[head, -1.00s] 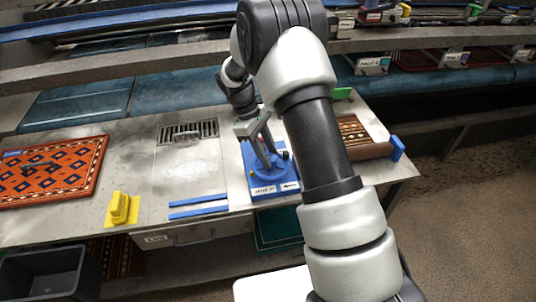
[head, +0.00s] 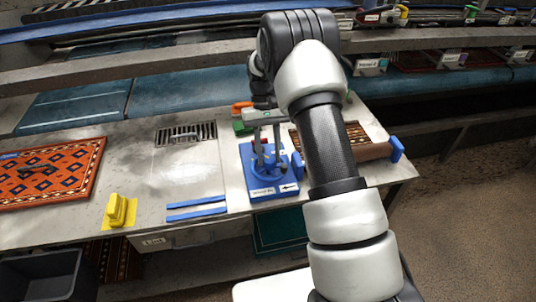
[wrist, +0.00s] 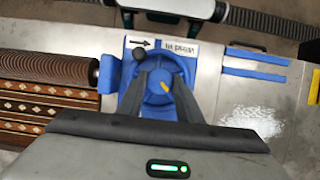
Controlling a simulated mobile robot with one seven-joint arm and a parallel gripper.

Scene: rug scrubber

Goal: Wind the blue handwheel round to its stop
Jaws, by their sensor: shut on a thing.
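The blue handwheel (head: 264,171) sits on a blue base plate (head: 285,190) with a label and a black arrow, near the table's front edge. In the wrist view the handwheel (wrist: 158,72) shows a round blue hub with a yellow mark and a dark knob at its upper left. My gripper (head: 264,163) points down at the wheel from above. In the wrist view its two dark fingers (wrist: 159,80) lie on either side of the hub and are shut on it. Their exact contact is partly hidden.
A rolled rug (head: 366,151) with a blue end lies right of the wheel. Left are blue strips (head: 196,207), a drain grate (head: 186,132), a yellow block (head: 118,209) and an orange patterned rug (head: 50,172). A grey bin (head: 45,275) stands below the front edge.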

